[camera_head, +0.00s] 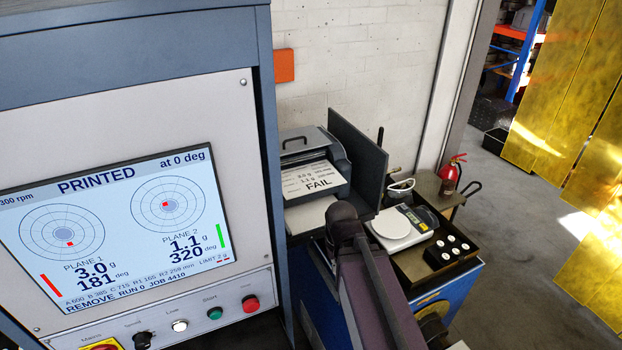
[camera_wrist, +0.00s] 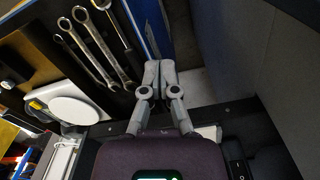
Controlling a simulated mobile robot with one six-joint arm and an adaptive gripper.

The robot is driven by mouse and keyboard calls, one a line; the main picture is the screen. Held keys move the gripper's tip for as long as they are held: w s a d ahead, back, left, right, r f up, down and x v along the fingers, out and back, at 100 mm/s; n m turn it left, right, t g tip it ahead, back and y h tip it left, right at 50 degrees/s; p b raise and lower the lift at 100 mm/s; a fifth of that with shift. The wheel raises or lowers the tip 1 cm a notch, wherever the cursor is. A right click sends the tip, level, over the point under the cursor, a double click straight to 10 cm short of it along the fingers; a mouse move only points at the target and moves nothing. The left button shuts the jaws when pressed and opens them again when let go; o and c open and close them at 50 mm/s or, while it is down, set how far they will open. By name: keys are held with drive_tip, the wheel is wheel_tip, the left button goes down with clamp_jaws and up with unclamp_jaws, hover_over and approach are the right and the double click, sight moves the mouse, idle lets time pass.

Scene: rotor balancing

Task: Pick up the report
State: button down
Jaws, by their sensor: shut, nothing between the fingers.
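The report (camera_head: 316,179) is a white printed sheet with the word FAIL, lying on the printer's output in the head view. The grey printer (camera_head: 313,144) stands against the wall, right of the balancing machine's cabinet. My arm rises in front of the bench in the head view and hides part of the area below the printer. My gripper (camera_wrist: 159,66) shows in the wrist view with its grey fingers together and nothing between them. It is apart from the report, above the edge of the dark tool tray. I cannot make out the report in the wrist view.
The machine's screen (camera_head: 112,224) reads PRINTED. A white scale (camera_head: 398,226) and a black block with several white pieces (camera_head: 451,252) stand on the bench tray. Several wrenches (camera_wrist: 99,44) lie in the tray. A dark upright panel (camera_head: 357,156) stands right of the printer.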

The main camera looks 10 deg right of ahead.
drive_tip(key=c, duration=1.4)
unclamp_jaws()
drive_tip(key=c, duration=0.8)
unclamp_jaws()
drive_tip(key=shift+f, duration=0.2)
wheel_tip(320, 180, down, 11)
drive_tip(key=b, duration=1.1)
drive_tip(key=shift+r, duration=0.1)
